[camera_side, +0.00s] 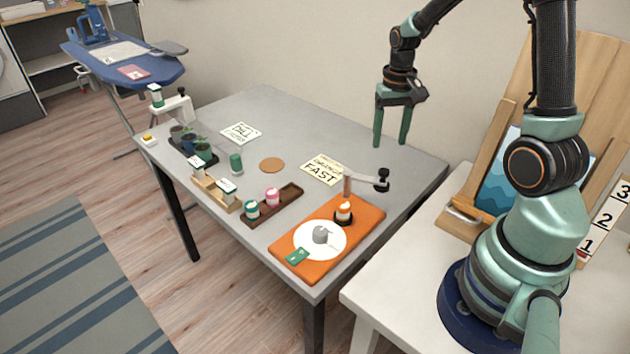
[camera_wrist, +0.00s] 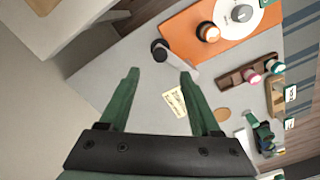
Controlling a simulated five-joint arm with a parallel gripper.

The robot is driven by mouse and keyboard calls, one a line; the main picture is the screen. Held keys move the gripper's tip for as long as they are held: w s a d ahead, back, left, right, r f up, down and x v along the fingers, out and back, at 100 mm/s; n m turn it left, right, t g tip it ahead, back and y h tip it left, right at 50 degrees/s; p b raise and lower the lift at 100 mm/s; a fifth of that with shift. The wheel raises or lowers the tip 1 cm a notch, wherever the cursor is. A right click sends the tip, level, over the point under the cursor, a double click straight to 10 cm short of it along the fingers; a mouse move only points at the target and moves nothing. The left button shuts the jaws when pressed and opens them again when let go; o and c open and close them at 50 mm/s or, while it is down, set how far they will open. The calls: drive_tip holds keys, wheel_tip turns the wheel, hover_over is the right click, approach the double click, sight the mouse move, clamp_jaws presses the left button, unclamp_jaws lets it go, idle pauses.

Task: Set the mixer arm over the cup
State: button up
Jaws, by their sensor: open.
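The mixer arm (camera_side: 365,181) is a pale bar with a black knobbed part at its right end and a brown piece hanging at its left end.
The orange mat (camera_side: 362,222) also bears a white disc (camera_side: 304,246) with a grey cylinder (camera_side: 320,235). A brown tray (camera_side: 287,204) holds small pots. Cards, including one reading FAST (camera_side: 321,170), lie near the mixer arm. Plants (camera_side: 202,150) stand farther left. The table's back is clear.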

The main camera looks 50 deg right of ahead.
sight(384, 170)
wheel_tip(384, 170, down, 8)
drive_tip(key=shift+f, duration=0.15)
idle(0.3)
clamp_jaws()
idle(1.3)
